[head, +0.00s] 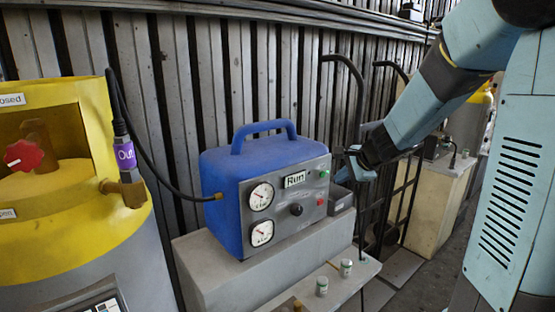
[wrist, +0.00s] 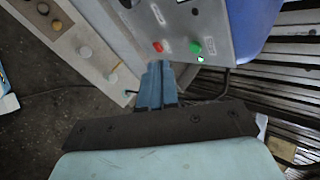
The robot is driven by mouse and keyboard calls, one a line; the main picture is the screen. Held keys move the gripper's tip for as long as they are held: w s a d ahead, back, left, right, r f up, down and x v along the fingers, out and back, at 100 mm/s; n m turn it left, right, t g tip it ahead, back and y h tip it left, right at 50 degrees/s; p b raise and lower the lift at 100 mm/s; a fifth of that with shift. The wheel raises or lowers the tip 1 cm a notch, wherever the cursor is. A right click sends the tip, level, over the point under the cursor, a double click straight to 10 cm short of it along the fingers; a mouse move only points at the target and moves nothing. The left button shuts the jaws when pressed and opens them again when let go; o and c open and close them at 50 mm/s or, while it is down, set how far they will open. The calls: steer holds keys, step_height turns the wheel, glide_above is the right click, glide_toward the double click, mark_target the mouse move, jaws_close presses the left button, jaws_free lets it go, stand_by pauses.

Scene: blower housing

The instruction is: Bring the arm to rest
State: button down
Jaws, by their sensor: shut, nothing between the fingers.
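My gripper (head: 351,164) is shut and empty, just right of the blue machine (head: 225,178) in the head view. In the wrist view my gripper (wrist: 157,72) points at the lower edge of the machine's grey panel (wrist: 205,20). The panel carries a red button (wrist: 158,46) and a green button (wrist: 195,47), with a small lit green lamp (wrist: 200,59) beside the green one. I cannot tell whether the fingertips touch the panel. My arm (head: 440,85) reaches in from the upper right.
A yellow and grey tank (head: 60,225) with a red knob (head: 25,154) stands at the left. A black hose (head: 160,172) joins it to the machine. The machine sits on a grey plinth (head: 215,275). A hand truck (head: 400,190) stands behind my gripper, against the ribbed wall (head: 180,60).

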steer(key=s+a+r+n+g, duration=0.1)
steer(key=s+a+r+n, duration=0.3)
steer(key=s, duration=0.4)
steer(key=s+d+r+n+h, duration=0.2)
steer(key=s+n, duration=0.3)
steer(key=s, duration=0.6)
steer(key=s+d+r+n+g+h, duration=0.1)
steer(key=s+d+r+n+h, duration=0.1)
steer(key=s+n, duration=0.4)
steer(key=s+d, duration=0.1)
steer(key=s, duration=0.3)
steer(key=shift+s+d, duration=0.25)
steer(key=shift+s, duration=0.15)
